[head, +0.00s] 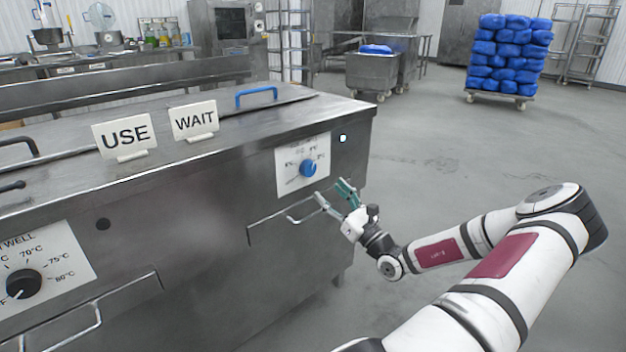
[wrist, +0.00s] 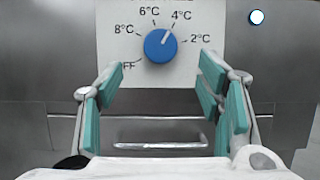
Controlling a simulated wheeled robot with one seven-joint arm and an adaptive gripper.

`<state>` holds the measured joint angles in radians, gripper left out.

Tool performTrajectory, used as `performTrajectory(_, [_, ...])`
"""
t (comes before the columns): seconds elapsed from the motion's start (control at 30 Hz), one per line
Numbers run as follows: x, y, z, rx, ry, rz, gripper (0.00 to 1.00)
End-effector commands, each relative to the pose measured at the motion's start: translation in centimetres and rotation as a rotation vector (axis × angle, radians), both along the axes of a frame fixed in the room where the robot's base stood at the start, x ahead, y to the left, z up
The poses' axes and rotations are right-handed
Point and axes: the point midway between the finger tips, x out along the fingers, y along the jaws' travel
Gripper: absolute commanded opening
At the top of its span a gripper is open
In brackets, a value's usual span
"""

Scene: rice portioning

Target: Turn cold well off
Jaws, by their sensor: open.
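The cold well's blue knob (head: 308,168) sits on a white dial plate (head: 287,179) at the right end of the steel counter's front. In the wrist view the blue knob (wrist: 160,46) is at top centre, with its white pointer turned up and right, close to the 4°C mark. The OFF mark is at the knob's lower left, partly hidden by a finger. My gripper (head: 335,192) is open and empty, in front of the panel and a little below and right of the knob. In the wrist view its teal finger pads (wrist: 165,105) stand apart, below the knob, not touching it.
A lit white lamp (head: 343,139) is right of the plate. A drawer handle (head: 308,214) sits below the knob, near my gripper. A black hot well knob (head: 24,284) is at far left. USE (head: 126,136) and WAIT (head: 195,121) signs stand on top.

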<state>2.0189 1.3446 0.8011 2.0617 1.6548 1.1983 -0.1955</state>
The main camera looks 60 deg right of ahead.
Motion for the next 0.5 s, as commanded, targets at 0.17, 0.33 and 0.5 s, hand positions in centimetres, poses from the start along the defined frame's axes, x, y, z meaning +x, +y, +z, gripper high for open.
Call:
performTrajectory(0.17, [3.2,-0.8,1.2,-0.004,0.000,0.001,0.60])
performTrajectory(0.33, [5.5,-1.3,2.2,-0.002,0.002,0.001,0.60])
performTrajectory(0.5, [6.8,-1.6,2.8,-0.001,0.001,0.001,0.60])
